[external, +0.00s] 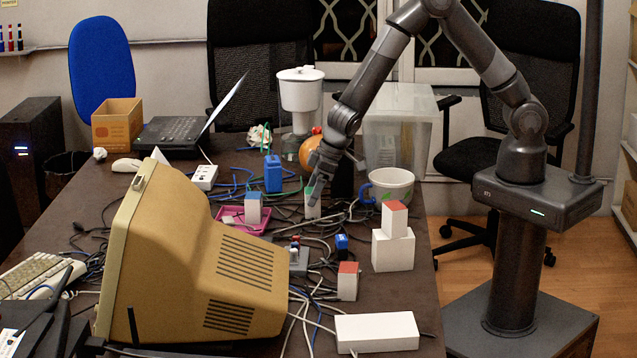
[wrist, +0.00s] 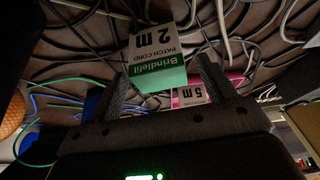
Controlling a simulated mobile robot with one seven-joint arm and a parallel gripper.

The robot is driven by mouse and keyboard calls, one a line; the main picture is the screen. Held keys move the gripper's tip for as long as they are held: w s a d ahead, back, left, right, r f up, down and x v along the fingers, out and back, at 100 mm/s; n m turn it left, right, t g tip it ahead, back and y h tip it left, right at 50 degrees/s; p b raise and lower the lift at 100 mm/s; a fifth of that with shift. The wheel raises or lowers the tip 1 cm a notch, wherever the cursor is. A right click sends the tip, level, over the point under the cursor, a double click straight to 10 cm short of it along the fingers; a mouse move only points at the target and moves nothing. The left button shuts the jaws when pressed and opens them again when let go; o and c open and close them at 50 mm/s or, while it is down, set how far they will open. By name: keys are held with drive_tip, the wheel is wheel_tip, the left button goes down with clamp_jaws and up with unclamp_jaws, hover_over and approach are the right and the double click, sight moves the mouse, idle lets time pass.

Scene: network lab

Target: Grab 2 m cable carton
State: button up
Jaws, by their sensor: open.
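The 2 m cable carton (wrist: 158,52) is a small white and green box marked "Brindlefil patch cord 2 m" in the wrist view. In the external view the white carton with a green top (external: 312,206) stands among cables on the dark table. My gripper (external: 317,183) points down right above it, and its fingers hide part of it. In the wrist view my gripper (wrist: 163,84) is open, with one finger on each side of the carton's near green end. I cannot tell whether either finger touches it.
A blue holder (external: 273,174), an orange ball (external: 309,153) and a mug (external: 391,187) stand nearby. Loose cables cover the table around the carton.

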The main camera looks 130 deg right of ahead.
drive_tip(key=shift+x, duration=1.3)
drive_tip(key=c, duration=1.1)
